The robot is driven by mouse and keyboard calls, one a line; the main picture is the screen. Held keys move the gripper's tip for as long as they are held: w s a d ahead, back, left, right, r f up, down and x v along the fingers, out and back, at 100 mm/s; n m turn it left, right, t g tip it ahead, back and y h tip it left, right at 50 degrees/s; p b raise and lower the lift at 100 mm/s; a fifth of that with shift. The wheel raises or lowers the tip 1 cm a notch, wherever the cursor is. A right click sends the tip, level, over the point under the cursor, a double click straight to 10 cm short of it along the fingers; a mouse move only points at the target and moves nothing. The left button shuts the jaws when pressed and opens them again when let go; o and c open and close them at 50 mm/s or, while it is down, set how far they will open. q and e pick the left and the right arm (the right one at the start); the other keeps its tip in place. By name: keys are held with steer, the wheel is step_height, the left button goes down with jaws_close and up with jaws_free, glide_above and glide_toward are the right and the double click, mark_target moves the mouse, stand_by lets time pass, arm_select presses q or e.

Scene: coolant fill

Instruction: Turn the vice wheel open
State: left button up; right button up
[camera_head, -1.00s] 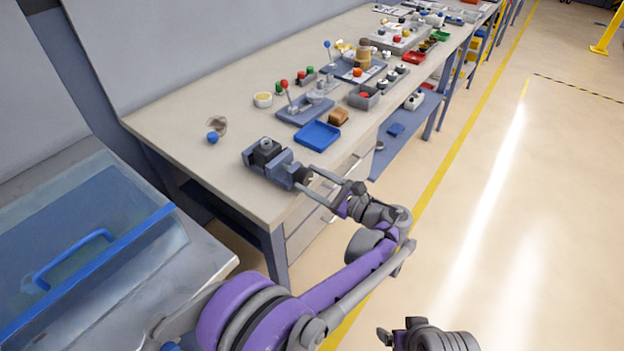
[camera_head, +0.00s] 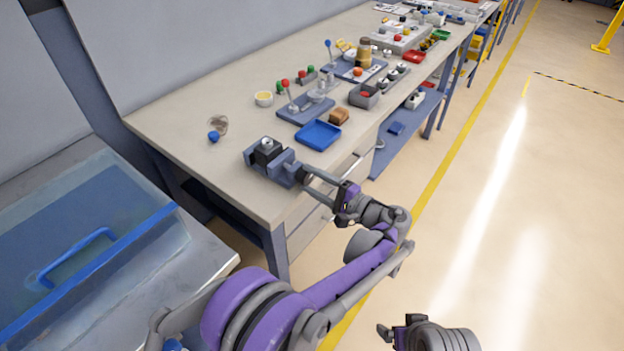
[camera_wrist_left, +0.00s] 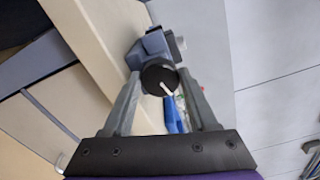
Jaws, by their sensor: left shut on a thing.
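The vice (camera_head: 270,158) is a blue-grey block with a dark jaw piece, at the near edge of the bench. Its wheel is mostly hidden in the head view. In the left wrist view the wheel (camera_wrist_left: 158,77) is a round black disc with a pale line on its face. My left gripper (camera_head: 306,177) reaches the vice's front end from the right. In the left wrist view its two fingers (camera_wrist_left: 162,88) lie on either side of the wheel, shut on it. My right gripper (camera_head: 396,332) is at the bottom, away from the bench, its jaw gap unclear.
A blue tray (camera_head: 317,135) and a brown block (camera_head: 339,116) lie behind the vice. A blue ball (camera_head: 213,136) is to its left. Several fixtures crowd the bench farther back. A blue-handled lid (camera_head: 80,255) is at lower left. The floor right of the bench is clear.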

arm_select(q)
steer(key=n, duration=0.5)
steer(key=shift+f, duration=0.1)
steer(key=shift+n+p, duration=0.35)
steer(key=shift+n, duration=2.05)
steer(key=o, duration=1.4)
steer(key=shift+s+d+f, duration=0.1)
steer(key=shift+d, duration=0.05)
